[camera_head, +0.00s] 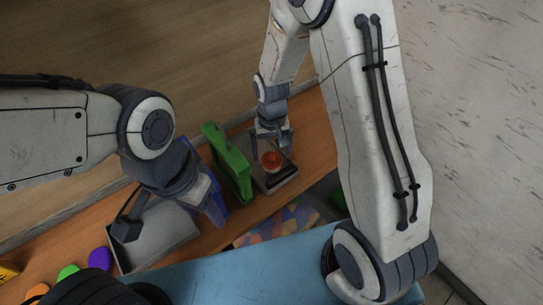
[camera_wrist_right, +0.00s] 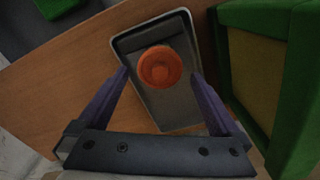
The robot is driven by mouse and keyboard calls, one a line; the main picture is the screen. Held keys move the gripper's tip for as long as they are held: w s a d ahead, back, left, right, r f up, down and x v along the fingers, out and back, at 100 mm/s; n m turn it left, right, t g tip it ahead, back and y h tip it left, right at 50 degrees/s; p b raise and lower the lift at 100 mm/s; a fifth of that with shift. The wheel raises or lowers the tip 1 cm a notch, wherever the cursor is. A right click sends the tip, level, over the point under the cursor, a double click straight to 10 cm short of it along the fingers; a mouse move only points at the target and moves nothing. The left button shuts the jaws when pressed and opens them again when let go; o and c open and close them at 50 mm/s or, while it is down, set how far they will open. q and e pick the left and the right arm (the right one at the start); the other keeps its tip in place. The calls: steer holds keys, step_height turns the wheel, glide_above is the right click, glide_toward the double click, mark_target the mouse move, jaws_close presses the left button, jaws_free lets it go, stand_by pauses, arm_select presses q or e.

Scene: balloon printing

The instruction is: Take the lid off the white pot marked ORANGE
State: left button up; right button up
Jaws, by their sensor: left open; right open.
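A round orange lid with a raised knob (camera_wrist_right: 160,67) shows from above in the right wrist view, over a grey tray (camera_wrist_right: 178,115). In the head view the orange lid (camera_head: 272,160) is below my right gripper (camera_head: 272,133). The white pot's walls and its ORANGE marking cannot be made out. My right gripper (camera_wrist_right: 158,76) is open, its two purple fingers apart on either side of the lid; I cannot tell whether they touch it. My left gripper (camera_head: 208,200) is open at the right edge of another grey tray (camera_head: 160,236).
A green-framed upright object (camera_head: 230,163) stands between the two grippers, and its green frame (camera_wrist_right: 226,70) is close to the right finger. Orange, green and purple pieces (camera_head: 68,272) lie at lower left. A multicoloured patterned surface (camera_head: 280,222) is near the front edge.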

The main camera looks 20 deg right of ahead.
steer(key=shift+w+f, duration=0.1)
steer(key=shift+f, duration=0.8)
steer(key=shift+c, duration=0.3)
steer(key=c, duration=1.1)
steer(key=shift+o, duration=0.2)
steer(key=shift+r, duration=0.15)
